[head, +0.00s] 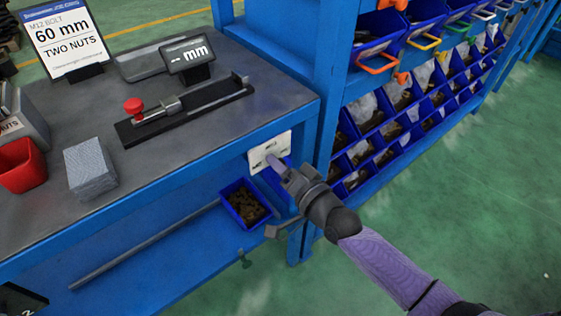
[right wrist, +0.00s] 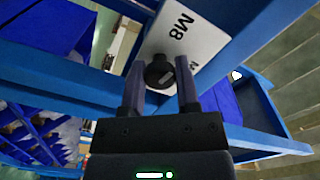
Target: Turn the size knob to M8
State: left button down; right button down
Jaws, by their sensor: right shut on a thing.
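The size knob (right wrist: 158,72) is a dark round knob on a white label plate (right wrist: 205,40), on the front of the blue workbench. The plate also shows in the head view (head: 268,149). The mark M8 is readable on the plate in the right wrist view, turned on its side; other marks are partly hidden or too small to read. My right gripper (right wrist: 161,88) is shut on the knob, one finger on each side. In the head view my right gripper (head: 281,166) covers the knob. A pale line shows on the knob, but I cannot tell which mark it points to.
A blue bin (head: 244,204) of small dark parts sits under the bench top near the plate. A blue post (head: 325,110) and a rack of blue bins (head: 400,120) stand to the right. A red-knobbed fixture (head: 185,108) and a display (head: 187,55) are on the bench.

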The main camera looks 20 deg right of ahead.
pick_arm(q)
jog(key=shift+r, duration=0.3)
pick_arm(e)
jog(key=shift+n, duration=0.9)
pick_arm(q)
jog(key=shift+w+p, duration=0.15)
jog(key=shift+p, duration=0.15)
pick_arm(e)
jog(key=shift+f, duration=0.1)
pick_arm(q)
jog(key=shift+w, duration=0.4)
pick_arm(e)
jog(key=shift+c, duration=1.7)
grip_release()
pick_arm(q)
jog(key=shift+s, duration=0.45)
jog(key=shift+r, duration=0.1)
pick_arm(e)
jog(key=shift+s, duration=0.1)
